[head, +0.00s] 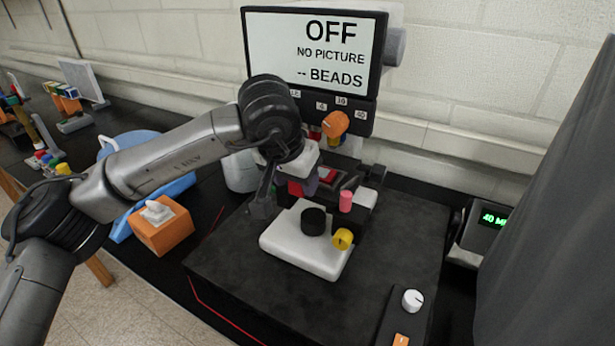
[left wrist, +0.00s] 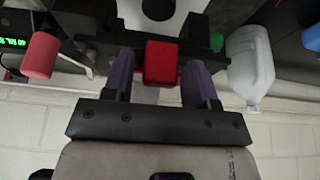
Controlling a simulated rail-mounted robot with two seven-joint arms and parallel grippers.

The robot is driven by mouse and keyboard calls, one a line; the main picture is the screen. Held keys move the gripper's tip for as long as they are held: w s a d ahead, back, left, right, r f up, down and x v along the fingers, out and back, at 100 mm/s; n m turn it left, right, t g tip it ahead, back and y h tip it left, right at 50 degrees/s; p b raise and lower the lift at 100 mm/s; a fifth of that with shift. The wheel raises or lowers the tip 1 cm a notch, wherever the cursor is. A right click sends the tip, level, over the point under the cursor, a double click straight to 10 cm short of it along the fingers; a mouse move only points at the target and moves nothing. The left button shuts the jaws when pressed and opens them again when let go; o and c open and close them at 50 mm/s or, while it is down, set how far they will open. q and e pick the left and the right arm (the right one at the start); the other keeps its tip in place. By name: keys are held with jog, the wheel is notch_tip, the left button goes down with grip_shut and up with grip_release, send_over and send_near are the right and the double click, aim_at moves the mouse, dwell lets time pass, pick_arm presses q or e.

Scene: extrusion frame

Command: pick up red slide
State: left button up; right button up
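A small red block, which looks like the red slide (left wrist: 161,63), sits between the two purple-padded fingers of my left gripper (left wrist: 156,72) in the left wrist view. A gap shows between the block and the left-hand finger; the right-hand finger is very close to it. In the head view, my left gripper (head: 287,196) reaches down at the microscope stage with its fingers apart. Red shows between the fingers (head: 296,188), and another red patch (head: 327,175) lies just right of them on the stage. The hand partly hides this area. My right gripper is out of view.
The microscope has a white base (head: 290,258), a yellow knob (head: 342,239), a pink cylinder (head: 346,201), an orange knob (head: 335,123) and a screen (head: 313,50) reading OFF. An orange tissue box (head: 161,230) stands at left.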

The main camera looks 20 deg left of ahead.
pick_arm(q)
jog(key=c, duration=0.8)
jog(key=shift+o, duration=0.2)
